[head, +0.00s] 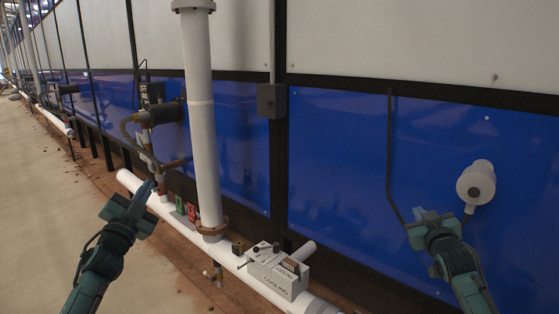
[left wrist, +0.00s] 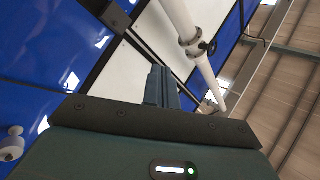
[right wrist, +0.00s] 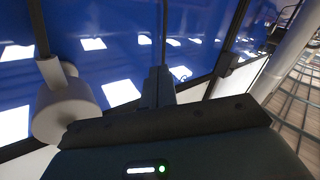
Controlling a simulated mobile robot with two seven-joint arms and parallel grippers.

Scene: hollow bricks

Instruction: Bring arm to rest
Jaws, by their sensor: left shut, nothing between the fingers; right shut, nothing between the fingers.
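My left gripper (head: 144,190) is on the left in the head view, in front of the white horizontal pipe, with its fingers pointing up. It is shut and empty; its closed fingers (left wrist: 161,86) show in the left wrist view. My right gripper (head: 421,214) is on the right in the head view, before the blue panel and left of a white capped pipe stub. It is shut and empty; its closed fingers (right wrist: 158,86) show in the right wrist view. No loose brick shows in any view.
A thick white vertical pipe (head: 200,110) stands between the grippers. A grey cooling box (head: 277,270) sits on the low white pipe. The white stub (head: 476,184) juts from the blue wall (head: 340,160) close to my right gripper. Open floor (head: 40,200) lies at left.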

